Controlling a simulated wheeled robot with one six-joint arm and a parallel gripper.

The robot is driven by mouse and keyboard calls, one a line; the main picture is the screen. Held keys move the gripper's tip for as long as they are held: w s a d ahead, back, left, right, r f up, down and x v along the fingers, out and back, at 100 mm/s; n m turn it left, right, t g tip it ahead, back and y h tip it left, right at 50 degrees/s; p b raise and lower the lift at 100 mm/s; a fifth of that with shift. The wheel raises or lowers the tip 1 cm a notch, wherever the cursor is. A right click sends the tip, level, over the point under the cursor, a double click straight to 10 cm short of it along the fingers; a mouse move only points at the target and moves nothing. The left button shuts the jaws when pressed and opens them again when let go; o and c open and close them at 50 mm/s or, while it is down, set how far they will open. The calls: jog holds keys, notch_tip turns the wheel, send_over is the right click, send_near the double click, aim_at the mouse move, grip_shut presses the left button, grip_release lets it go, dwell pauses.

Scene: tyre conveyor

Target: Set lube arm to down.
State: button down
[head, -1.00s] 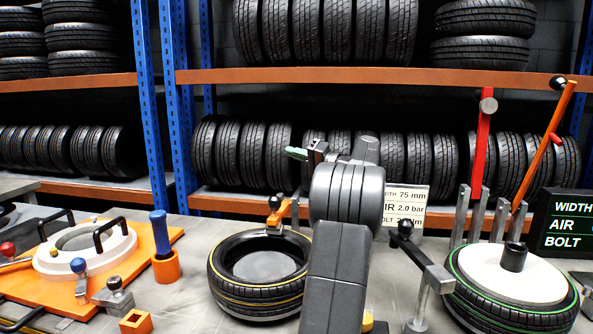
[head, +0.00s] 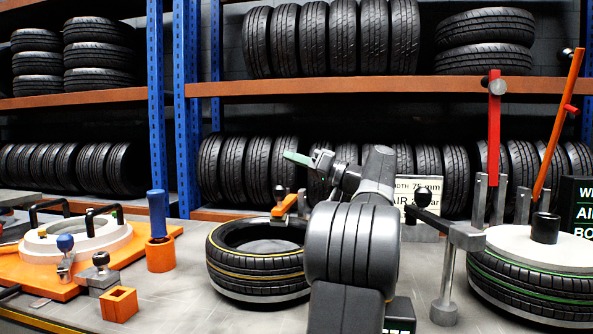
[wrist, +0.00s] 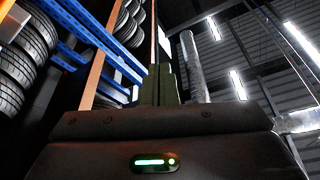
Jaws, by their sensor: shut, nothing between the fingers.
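No label marks the lube arm. One candidate is a short orange arm with a black knob (head: 285,205) at the far rim of the yellow-striped tyre (head: 255,277). In the wrist view the fingers (wrist: 160,85) are shut and empty. My arm hides part of the bench between the two tyres.
A red lever (head: 494,130) and an orange lever (head: 558,125) stand up at the right. An orange fixture (head: 140,250) with a white ring (head: 75,242) and a blue-handled tool (head: 158,215) are at the left. Tyre racks line the back.

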jog(key=shift+s+a+f+n+g+b, duration=0.15)
jog(key=shift+s+f+n+g+b, duration=0.25)
jog(key=shift+s+f+n+b, duration=0.65)
jog(key=shift+w+r, duration=0.25)
jog(key=shift+r, duration=0.05)
jog(key=shift+r, duration=0.15)
notch_tip(320, 180, up, 10)
jog(key=p, duration=0.4)
jog(key=shift+f, duration=0.25)
notch_tip(320, 180, down, 9)
jog(key=b, duration=0.3)
jog(key=shift+w+f, duration=0.15)
